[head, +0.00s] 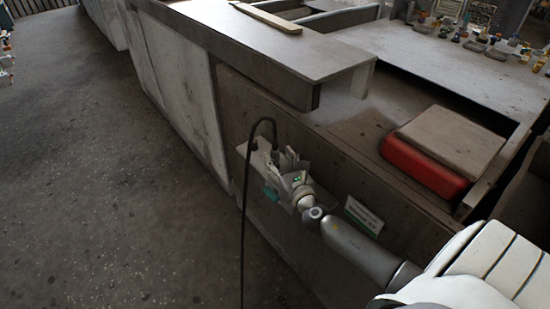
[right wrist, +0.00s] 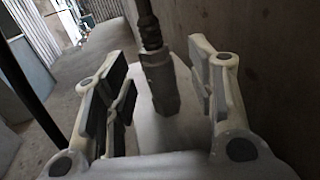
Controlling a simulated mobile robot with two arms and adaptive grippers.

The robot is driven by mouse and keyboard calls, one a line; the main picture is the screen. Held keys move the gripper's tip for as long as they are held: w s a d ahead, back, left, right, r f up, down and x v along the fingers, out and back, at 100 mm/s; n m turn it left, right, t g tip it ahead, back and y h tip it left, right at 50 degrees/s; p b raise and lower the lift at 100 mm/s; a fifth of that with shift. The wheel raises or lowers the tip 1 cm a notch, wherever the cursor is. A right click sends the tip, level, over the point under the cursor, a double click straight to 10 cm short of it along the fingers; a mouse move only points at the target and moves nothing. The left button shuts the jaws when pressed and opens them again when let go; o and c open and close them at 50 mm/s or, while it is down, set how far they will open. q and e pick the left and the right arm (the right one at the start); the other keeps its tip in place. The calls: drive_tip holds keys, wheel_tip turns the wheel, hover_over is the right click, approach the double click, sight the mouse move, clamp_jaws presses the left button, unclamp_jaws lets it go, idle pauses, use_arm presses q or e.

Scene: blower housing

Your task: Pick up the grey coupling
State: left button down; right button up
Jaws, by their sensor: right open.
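The grey coupling (right wrist: 160,82) shows in the right wrist view, upright, with a dark cable entering its top end. It stands between the two fingers of my right gripper (right wrist: 158,66), which is open, with a gap visible on each side. In the head view my right gripper (head: 281,166) is low beside the front panel of the bench. The coupling is hidden or too small to make out there. The black cable (head: 245,205) arches over near the gripper and hangs down towards the floor. My left gripper is not in view.
A pale ledge (head: 251,151) sticks out from the bench panel beside the gripper. A small sign (head: 363,214) is on the panel to the right. A red box with a brown top (head: 425,167) sits in the bench recess. The floor (head: 110,180) at left is clear.

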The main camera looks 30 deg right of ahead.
sight(277, 156)
drive_tip(key=shift+w+d, duration=0.2)
drive_tip(key=shift+w, duration=1.35)
clamp_jaws()
drive_tip(key=shift+r, duration=0.1)
